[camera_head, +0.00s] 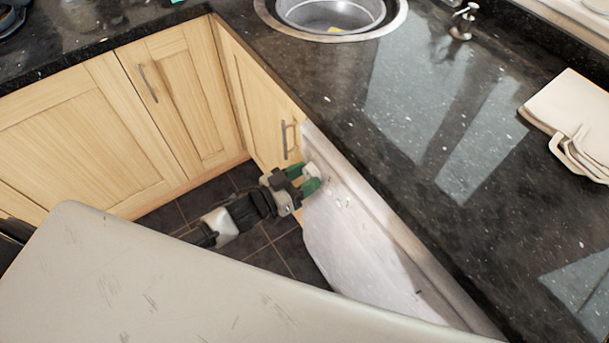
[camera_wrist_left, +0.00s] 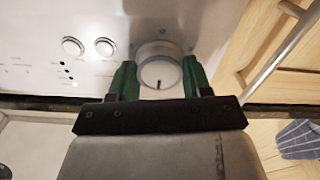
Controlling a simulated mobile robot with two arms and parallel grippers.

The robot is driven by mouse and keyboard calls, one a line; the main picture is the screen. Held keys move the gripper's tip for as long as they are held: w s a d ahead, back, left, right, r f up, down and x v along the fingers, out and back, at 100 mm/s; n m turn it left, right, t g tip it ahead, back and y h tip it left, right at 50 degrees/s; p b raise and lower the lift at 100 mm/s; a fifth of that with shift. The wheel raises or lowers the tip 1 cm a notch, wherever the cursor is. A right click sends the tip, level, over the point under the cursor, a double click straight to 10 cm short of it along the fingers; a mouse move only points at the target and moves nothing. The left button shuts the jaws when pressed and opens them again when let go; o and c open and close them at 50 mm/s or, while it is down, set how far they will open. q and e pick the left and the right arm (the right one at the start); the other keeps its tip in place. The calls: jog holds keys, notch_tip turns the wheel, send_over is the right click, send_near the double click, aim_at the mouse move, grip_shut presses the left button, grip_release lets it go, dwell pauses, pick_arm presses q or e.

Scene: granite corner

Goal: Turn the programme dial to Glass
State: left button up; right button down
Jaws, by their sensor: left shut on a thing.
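A small dark mark on the dial's face points toward the bottom of the left wrist view. My left gripper (camera_wrist_left: 158,82) is shut on the dial, with one green finger on each side of it. In the head view my left gripper (camera_head: 303,179) is at the appliance's upper front, near the cabinet handle; the dial (camera_head: 311,169) shows partly beside the fingers. The programme labels, including Glass, cannot be read.
A dark granite worktop (camera_head: 390,130) overhangs the appliance, with a sink (camera_head: 330,15) at the back. Wooden cabinets (camera_head: 75,130) stand to the left, and a cabinet handle (camera_head: 285,140) is close to my gripper. A striped cloth-like thing (camera_wrist_left: 299,138) shows at lower right.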

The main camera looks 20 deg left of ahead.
pick_arm(q)
jog(key=m, duration=0.2)
jog(key=shift+r+m, duration=0.1)
jog(key=shift+m, duration=0.2)
jog(key=m, duration=0.2)
jog(key=shift+m+p, duration=0.3)
jog(key=m, duration=0.4)
jog(key=shift+m, duration=1.1)
jog(key=o, duration=0.9)
